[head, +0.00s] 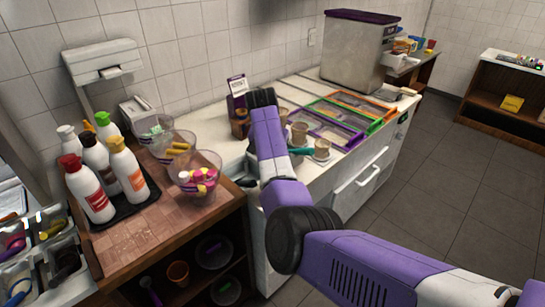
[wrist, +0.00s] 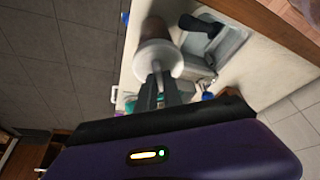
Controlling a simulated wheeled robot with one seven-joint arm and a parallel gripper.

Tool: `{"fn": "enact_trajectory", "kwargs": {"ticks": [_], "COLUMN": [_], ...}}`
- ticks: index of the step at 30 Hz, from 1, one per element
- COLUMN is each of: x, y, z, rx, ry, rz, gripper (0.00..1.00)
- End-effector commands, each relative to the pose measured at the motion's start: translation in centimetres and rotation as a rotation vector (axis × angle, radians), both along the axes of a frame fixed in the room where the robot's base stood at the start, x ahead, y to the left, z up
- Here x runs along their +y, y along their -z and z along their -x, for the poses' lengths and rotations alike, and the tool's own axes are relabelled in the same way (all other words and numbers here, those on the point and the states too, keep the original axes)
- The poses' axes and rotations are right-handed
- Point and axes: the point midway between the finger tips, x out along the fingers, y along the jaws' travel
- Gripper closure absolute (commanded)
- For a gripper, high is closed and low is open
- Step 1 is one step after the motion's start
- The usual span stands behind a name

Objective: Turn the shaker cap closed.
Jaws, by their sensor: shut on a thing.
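In the wrist view, the shaker shows as a brown cylinder (wrist: 154,27) with a round white cap (wrist: 162,60). It stands at the edge of the pale counter. My gripper (wrist: 158,74) is shut on the white cap, with its dark fingers close together at the cap's near side. Whether the cap is fully turned cannot be told from this angle. In the head view my purple arm covers the gripper, and I cannot make out the shaker there.
Tan cups (head: 299,133) stand on the counter near my arm, with colour-framed topping bins (head: 345,125) beyond. A wooden cart at left holds sauce bottles (head: 127,172) and clear bowls (head: 195,172). The floor at right is clear.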

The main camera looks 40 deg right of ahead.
Motion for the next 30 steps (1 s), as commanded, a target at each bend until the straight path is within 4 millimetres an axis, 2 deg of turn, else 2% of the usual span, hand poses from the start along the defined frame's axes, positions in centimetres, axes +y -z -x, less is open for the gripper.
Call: {"fn": "enact_trajectory", "kwargs": {"ticks": [6, 10, 30], "x": [-0.02, -0.04, 0.02], "y": [0.28, 0.09, -0.03], "z": [-0.18, -0.15, -0.12], "rx": [-0.002, -0.002, -0.001], "ry": [0.201, 0.275, 0.284], "rz": [0.001, 0.000, -0.002], "gripper": [1.00, 1.00, 1.00]}}
